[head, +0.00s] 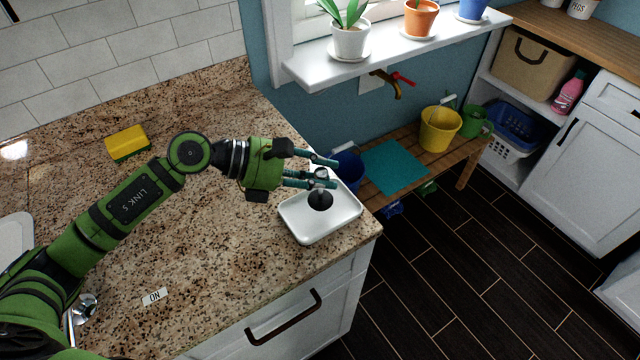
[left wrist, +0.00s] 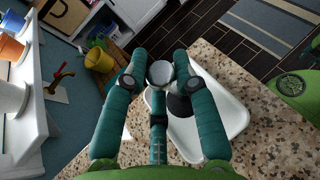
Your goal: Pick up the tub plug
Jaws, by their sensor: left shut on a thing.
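The tub plug (head: 320,200) has a black round body with a small grey top. It is over the white tray (head: 293,222) at the counter's right corner; I cannot tell whether it touches the tray. My left gripper (head: 318,177) is shut on the plug's grey top, its teal fingers around it. In the left wrist view the grey top (left wrist: 160,73) shows between the fingertips of my left gripper (left wrist: 158,85). The black part (left wrist: 179,106) shows partly behind the fingers, against the white tray (left wrist: 235,115).
The speckled counter (head: 215,230) has a yellow sponge (head: 127,142) and a small "NO" label (head: 155,296). Beyond its right edge are a wooden bench (head: 400,185) with a yellow bucket (head: 440,129) and the dark floor. A windowsill (head: 390,45) with potted plants is above.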

